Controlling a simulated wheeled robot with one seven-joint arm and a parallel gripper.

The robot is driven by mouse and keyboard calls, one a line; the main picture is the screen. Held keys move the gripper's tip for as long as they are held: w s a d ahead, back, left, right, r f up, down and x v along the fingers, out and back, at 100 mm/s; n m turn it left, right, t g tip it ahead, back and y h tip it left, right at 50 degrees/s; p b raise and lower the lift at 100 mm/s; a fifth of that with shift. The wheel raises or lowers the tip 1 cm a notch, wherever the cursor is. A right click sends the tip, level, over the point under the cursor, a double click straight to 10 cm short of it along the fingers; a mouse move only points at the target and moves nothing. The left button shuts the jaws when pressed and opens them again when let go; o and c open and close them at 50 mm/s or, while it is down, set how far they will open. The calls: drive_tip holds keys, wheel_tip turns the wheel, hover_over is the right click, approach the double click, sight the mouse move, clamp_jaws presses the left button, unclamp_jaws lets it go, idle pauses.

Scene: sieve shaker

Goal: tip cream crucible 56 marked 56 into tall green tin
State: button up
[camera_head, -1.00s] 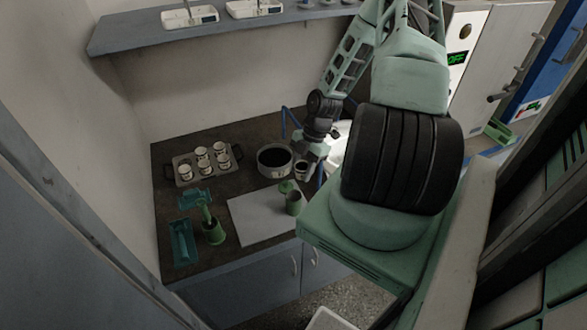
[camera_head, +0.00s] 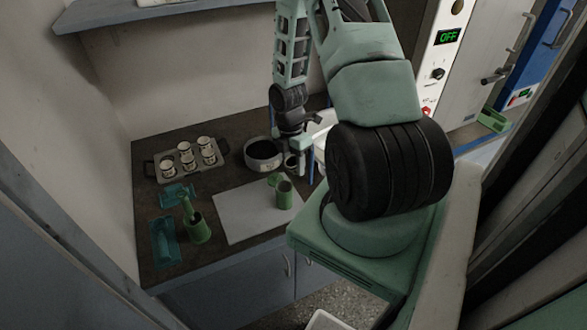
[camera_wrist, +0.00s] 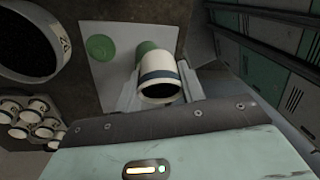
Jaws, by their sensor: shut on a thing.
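My gripper (camera_head: 298,145) is shut on a cream crucible (camera_wrist: 158,75) with a dark blue band. The fingers clasp its sides, and its dark open mouth faces the wrist camera. No number shows on it. In the head view the crucible (camera_head: 291,161) hangs just right of a round pan and behind the tall green tin (camera_head: 284,197). The tin stands upright on a pale board (camera_head: 240,213). In the wrist view the tin (camera_wrist: 146,48) is partly hidden behind the crucible. A green disc, perhaps its lid (camera_wrist: 101,47), lies beside it.
The grey pan (camera_head: 250,163) with dark contents stands close left of my gripper. A tray (camera_head: 150,169) holds several cream crucibles at the back left. A green pot (camera_head: 198,232) with a tool in it and a teal tray (camera_head: 165,243) stand at the front left.

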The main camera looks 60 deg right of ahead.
drive_tip(key=shift+f+g+h+b, duration=0.2)
drive_tip(key=shift+g+h+b, duration=0.5)
drive_tip(key=shift+h+b, duration=1.15)
drive_tip(key=g+b, duration=0.1)
drive_tip(key=b, duration=0.1)
drive_tip(key=h+b, duration=0.1)
drive_tip(key=b, duration=0.1)
drive_tip(key=shift+w+a+g+h+b, duration=0.15)
drive_tip(key=shift+g+h+b, duration=0.1)
drive_tip(key=shift+g+b, duration=0.15)
drive_tip(key=shift+r+m+g+h, duration=0.1)
drive_tip(key=shift+m+g+h, duration=0.2)
drive_tip(key=shift+g+h, duration=0.4)
drive_tip(key=g+h, duration=0.1)
drive_tip(key=h, duration=0.1)
drive_tip(key=f+g+h, duration=0.1)
drive_tip(key=h, duration=0.1)
drive_tip(key=shift+w+a+g, duration=0.2)
drive_tip(key=shift+a+g, duration=0.1)
drive_tip(key=shift+w+a+m+g+h+b, duration=0.15)
drive_tip(key=shift+m+g+h+b, duration=0.15)
drive_tip(key=shift+g+h, duration=0.25)
drive_tip(key=shift+a+m+g+h+b, duration=0.1)
drive_tip(key=shift+m+g+h+b, duration=0.15)
drive_tip(key=shift+g+h, duration=0.3)
drive_tip(key=shift+a+r+g+h, duration=0.1)
drive_tip(key=shift+r+g+h, duration=0.15)
drive_tip(key=shift+g+h, duration=0.25)
